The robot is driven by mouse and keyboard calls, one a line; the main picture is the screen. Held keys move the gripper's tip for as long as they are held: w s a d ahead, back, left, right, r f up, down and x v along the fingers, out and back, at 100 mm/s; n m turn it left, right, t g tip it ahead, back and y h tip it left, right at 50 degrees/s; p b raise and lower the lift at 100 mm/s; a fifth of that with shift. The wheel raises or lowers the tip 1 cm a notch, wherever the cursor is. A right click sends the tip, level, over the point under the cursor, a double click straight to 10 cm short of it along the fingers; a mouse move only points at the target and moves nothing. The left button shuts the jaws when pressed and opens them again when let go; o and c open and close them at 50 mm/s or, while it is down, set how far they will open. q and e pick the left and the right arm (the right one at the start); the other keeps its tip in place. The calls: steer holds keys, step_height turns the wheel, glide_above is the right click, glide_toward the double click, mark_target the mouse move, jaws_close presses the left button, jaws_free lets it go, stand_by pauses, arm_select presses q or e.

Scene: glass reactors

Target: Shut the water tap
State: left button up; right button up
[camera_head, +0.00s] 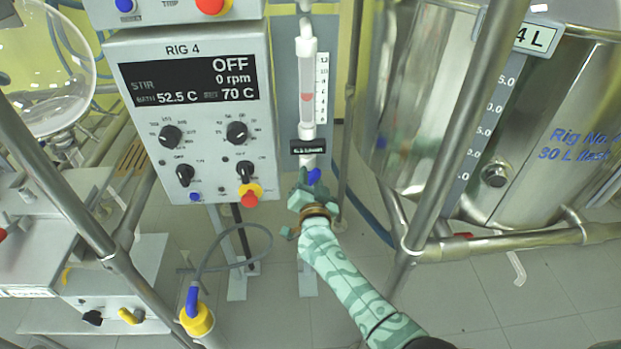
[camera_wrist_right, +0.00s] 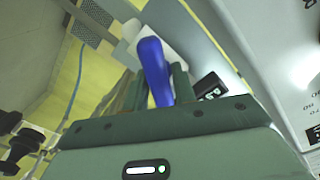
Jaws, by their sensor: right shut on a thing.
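The water tap is a small blue handle (camera_head: 315,176) at the foot of the clear flow meter tube (camera_head: 307,85). In the right wrist view the blue tap handle (camera_wrist_right: 153,68) stands between the fingers and tilts a little, in front of a white fitting (camera_wrist_right: 160,38). My right gripper (camera_head: 303,186) is at the tap, under the black label; in the wrist view its green fingers (camera_wrist_right: 156,92) are shut on the handle. The fingertips are partly hidden by the handle. My left gripper is not in view.
A steel vessel (camera_head: 490,130) and slanting metal tubes (camera_head: 455,150) stand on the right. A yellow-blue fitting (camera_head: 197,315) is below left.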

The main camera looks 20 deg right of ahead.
steer(key=m, duration=0.3)
steer(key=shift+f, duration=0.1)
steer(key=shift+s+d+f+m, duration=0.1)
steer(key=shift+m, duration=1)
steer(key=shift+f+m, duration=0.1)
steer(key=shift+m, duration=1.5)
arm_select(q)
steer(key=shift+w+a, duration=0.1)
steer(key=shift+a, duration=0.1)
arm_select(e)
steer(key=shift+f+m, duration=0.15)
steer(key=shift+m, duration=1.05)
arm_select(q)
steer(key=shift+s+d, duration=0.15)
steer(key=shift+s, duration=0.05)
